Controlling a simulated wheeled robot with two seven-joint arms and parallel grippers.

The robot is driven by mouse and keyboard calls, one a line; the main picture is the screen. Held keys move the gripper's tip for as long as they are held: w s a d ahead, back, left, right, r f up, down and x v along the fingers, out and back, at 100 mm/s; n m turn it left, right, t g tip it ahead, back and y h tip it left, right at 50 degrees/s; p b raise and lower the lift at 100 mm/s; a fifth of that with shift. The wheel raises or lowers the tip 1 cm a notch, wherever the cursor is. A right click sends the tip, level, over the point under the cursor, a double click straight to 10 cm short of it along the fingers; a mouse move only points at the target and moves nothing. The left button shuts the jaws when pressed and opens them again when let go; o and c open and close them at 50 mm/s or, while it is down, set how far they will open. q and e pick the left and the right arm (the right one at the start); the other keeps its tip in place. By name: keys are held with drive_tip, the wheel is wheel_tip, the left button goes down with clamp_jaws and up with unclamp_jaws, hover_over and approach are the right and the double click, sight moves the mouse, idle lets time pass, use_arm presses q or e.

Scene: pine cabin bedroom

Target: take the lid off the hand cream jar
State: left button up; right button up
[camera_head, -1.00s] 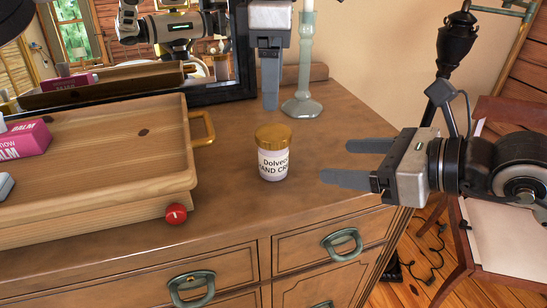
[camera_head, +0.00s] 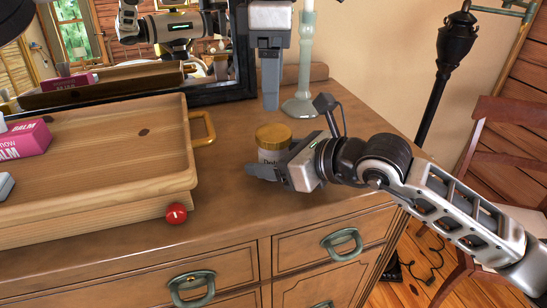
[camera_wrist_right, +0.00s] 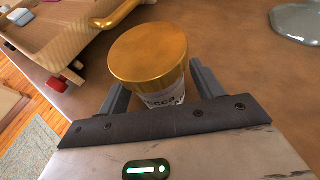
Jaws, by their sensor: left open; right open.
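The hand cream jar (camera_head: 270,157) stands upright on the dresser top, with its gold lid (camera_head: 273,134) on. In the right wrist view the lid (camera_wrist_right: 148,54) is seen from above, over the white labelled body (camera_wrist_right: 165,98). My right gripper (camera_head: 268,170) is open at the jar, and its hand hides the jar's lower right part in the head view. In the right wrist view its fingers (camera_wrist_right: 158,88) lie on either side of the jar's body, below the lid. My left gripper (camera_head: 271,98) is open, pointing down above and behind the jar.
A wooden tray (camera_head: 120,195) with a pink balm box (camera_head: 24,139) stands left of the jar. A pale green candlestick (camera_head: 303,105) and a mirror stand behind. The dresser top (camera_head: 225,215) in front is clear.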

sight(273, 132)
clamp_jaws()
use_arm(q)
drive_tip(key=m, duration=1.3)
drive_tip(key=shift+f+m, duration=0.3)
drive_tip(key=shift+f, duration=3.7)
drive_tip(key=c, duration=1)
